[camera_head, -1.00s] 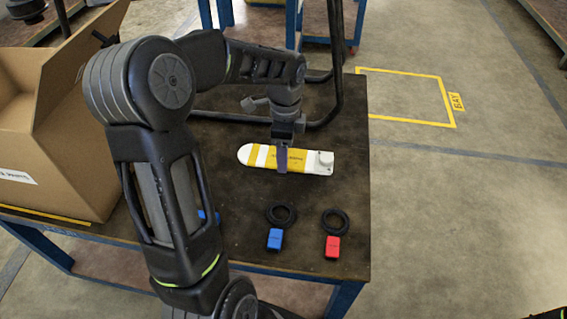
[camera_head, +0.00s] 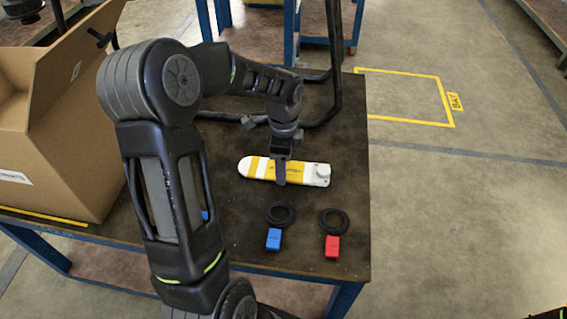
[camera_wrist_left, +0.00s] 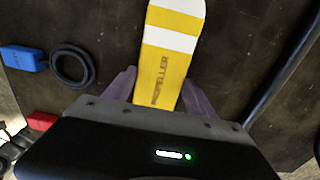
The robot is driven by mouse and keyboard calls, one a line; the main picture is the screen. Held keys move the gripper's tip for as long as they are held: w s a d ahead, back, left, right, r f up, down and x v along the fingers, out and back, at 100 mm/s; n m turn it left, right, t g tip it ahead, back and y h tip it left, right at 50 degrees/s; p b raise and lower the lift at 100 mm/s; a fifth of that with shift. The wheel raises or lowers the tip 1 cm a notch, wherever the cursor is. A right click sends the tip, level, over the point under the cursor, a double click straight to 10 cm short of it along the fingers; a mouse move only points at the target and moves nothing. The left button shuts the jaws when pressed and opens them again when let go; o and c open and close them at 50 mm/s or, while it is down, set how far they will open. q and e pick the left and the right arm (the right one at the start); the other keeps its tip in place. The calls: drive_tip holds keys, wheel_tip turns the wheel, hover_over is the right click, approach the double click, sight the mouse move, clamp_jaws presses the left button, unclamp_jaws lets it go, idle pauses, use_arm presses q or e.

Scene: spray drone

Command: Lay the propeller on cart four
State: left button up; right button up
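The propeller (camera_head: 262,168) is a flat white bar with yellow bands and a white knob at its right end. It also shows in the left wrist view (camera_wrist_left: 165,65), with lettering. My left gripper (camera_head: 281,180) reaches down across its middle. In the left wrist view the gripper's fingers (camera_wrist_left: 160,92) lie along both sides of the propeller, close against it. The propeller is level over a dark table top (camera_head: 220,245); I cannot tell whether it touches. No number marking cart four is readable.
A blue block (camera_head: 273,239) and a red block (camera_head: 332,246) lie near the table's front edge, by two black rings (camera_head: 280,214) (camera_head: 333,221). An open cardboard box (camera_head: 60,120) stands at left. A black tube frame (camera_head: 337,60) rises behind.

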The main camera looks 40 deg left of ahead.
use_arm(q)
drive_tip(key=o, duration=0.4)
drive_tip(key=shift+r, duration=0.1)
wheel_tip(320, 180, up, 12)
drive_tip(key=p, duration=0.2)
idle(1.1)
